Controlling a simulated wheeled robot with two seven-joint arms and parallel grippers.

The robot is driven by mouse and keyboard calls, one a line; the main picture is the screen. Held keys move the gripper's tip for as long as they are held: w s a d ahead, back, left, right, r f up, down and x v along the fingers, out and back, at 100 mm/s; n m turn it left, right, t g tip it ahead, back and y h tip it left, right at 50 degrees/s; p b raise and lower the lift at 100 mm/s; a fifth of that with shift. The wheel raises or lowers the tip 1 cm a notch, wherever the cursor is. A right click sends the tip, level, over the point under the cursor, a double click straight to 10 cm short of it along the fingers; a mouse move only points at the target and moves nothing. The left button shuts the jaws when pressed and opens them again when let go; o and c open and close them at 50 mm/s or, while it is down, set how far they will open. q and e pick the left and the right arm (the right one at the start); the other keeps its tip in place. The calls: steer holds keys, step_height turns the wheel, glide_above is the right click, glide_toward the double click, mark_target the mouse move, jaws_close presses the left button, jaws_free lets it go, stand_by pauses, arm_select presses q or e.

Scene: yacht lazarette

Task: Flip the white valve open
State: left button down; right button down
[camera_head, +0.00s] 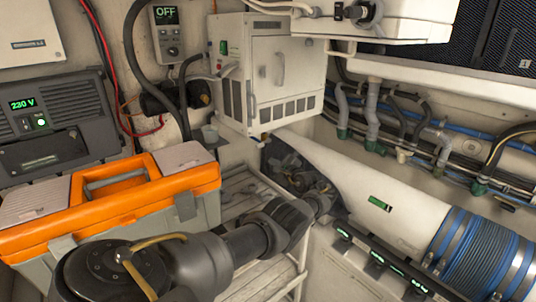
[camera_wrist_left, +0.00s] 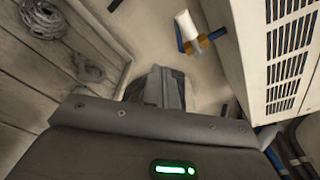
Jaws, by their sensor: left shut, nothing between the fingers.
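A white valve handle (camera_wrist_left: 184,24) with an orange-brown fitting shows in the left wrist view, beside the vented white box. In the head view I cannot make the handle out clearly; a small brass-coloured fitting (camera_head: 264,137) shows under the box's lower edge. My left gripper (camera_head: 281,158) reaches in below the box, partly hidden by its own wrist. In the left wrist view its fingers (camera_wrist_left: 165,77) are together and empty, with the valve beyond them, up and to the right. I see no contact with it. My right gripper is not in view.
The vented white box (camera_head: 270,80) hangs close above my left gripper. A thick white duct (camera_head: 360,185) runs to its right. An orange-lidded toolbox (camera_head: 130,205) stands left of my arm, beside a slatted shelf (camera_head: 240,182). Pipes and hoses (camera_head: 372,125) line the right wall.

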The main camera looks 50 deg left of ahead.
arm_select(q)
steer(key=d, duration=0.3)
steer(key=shift+d+r, duration=0.1)
steer(key=shift+d, duration=0.05)
stand_by(0.5)
